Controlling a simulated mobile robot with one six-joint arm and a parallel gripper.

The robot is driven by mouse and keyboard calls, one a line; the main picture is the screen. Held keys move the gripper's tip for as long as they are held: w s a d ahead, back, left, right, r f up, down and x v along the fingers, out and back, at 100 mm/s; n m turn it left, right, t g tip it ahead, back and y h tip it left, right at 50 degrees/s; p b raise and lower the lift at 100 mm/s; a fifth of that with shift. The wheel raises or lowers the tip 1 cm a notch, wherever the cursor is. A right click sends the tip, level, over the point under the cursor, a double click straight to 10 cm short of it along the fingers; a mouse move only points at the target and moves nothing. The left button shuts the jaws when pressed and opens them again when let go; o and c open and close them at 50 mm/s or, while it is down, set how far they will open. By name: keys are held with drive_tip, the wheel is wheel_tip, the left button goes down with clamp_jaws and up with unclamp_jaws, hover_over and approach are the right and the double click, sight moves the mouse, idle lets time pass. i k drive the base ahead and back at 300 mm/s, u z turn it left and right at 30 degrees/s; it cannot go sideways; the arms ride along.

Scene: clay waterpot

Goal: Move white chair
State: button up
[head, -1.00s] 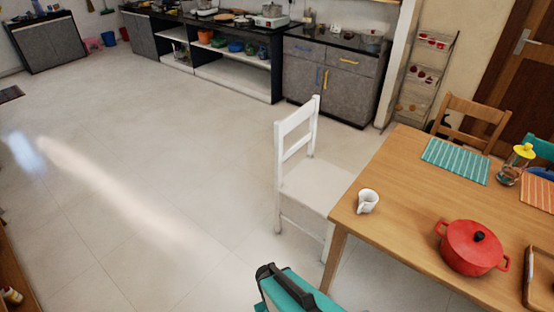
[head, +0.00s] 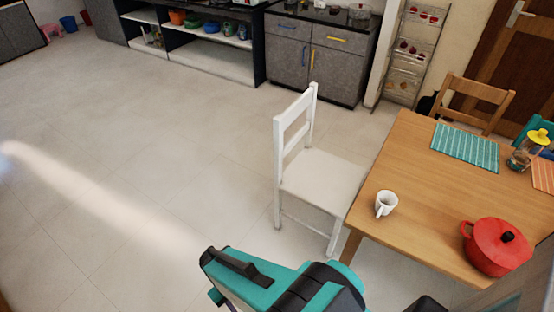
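The white chair (head: 322,180) stands upright on the tiled floor in the middle of the head view. Its backrest is on the left side, and its seat points right, with the seat's right edge at or partly under the wooden table (head: 420,185). I cannot tell whether chair and table touch. My teal and black arm (head: 290,285) shows at the bottom, in front of the chair and apart from it. My gripper's fingers are not seen in the view.
A white mug (head: 386,203), a red pot (head: 494,246) and a striped teal mat (head: 466,148) are on the table. A wooden chair (head: 474,98) is behind it. Kitchen cabinets (head: 318,62) line the back. The floor (head: 150,150) left of the white chair is clear.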

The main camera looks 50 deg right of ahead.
sight(329, 182)
drive_tip(key=u, duration=0.25)
drive_tip(key=i, duration=2.3)
drive_tip(key=z, duration=0.8)
drive_tip(key=i, duration=1.3)
drive_tip(key=z, duration=0.45)
